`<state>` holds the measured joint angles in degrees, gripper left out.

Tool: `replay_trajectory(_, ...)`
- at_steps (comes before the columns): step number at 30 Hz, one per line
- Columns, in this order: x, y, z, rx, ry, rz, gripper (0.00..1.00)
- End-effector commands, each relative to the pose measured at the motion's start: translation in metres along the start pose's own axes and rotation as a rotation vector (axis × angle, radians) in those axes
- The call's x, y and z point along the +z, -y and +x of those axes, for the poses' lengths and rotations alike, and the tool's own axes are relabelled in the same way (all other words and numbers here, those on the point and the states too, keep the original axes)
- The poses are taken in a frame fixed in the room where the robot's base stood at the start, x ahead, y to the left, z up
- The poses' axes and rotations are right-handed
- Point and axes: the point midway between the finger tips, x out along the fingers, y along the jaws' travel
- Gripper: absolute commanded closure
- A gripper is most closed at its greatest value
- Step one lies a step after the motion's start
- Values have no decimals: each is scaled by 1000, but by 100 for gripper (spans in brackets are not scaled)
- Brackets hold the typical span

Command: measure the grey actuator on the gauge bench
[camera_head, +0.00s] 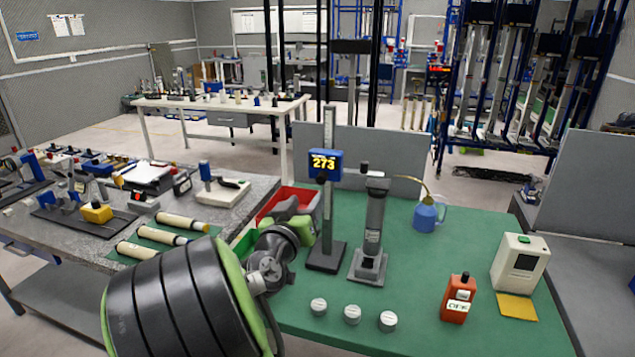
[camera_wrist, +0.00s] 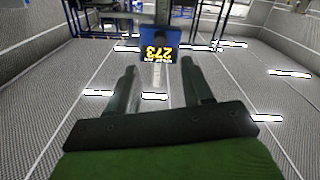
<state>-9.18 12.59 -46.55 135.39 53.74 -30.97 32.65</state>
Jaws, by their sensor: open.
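A grey upright column (camera_head: 372,232) with a square foot stands on the green bench top (camera_head: 420,270) in the head view; it may be the grey actuator, but I cannot be sure. Just left of it is a gauge stand (camera_head: 328,257) with a dark base, a tall scale and a blue display (camera_head: 325,164) reading 273. The display also shows upside down beyond my fingers in the wrist view (camera_wrist: 160,45). My gripper (camera_wrist: 159,82) is open, with nothing visible between its fingers. In the head view my arm is left of the gauge stand; the fingertips are not clear there.
Three white round pieces (camera_head: 352,314) lie near the front edge. An orange device (camera_head: 459,298), a cream box (camera_head: 519,263) and a blue jug (camera_head: 426,215) stand right. A red bin (camera_head: 311,197) is behind my wrist. Cream tubes (camera_head: 160,235) lie on the left bench.

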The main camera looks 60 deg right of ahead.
Motion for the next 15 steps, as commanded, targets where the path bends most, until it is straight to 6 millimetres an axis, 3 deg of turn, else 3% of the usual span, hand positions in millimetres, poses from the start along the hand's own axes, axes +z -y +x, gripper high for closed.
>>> replay_trajectory(9,-2,-2,76,5,-2,-4,50)
replay_trajectory(15,0,0,96,0,0,-2,50)
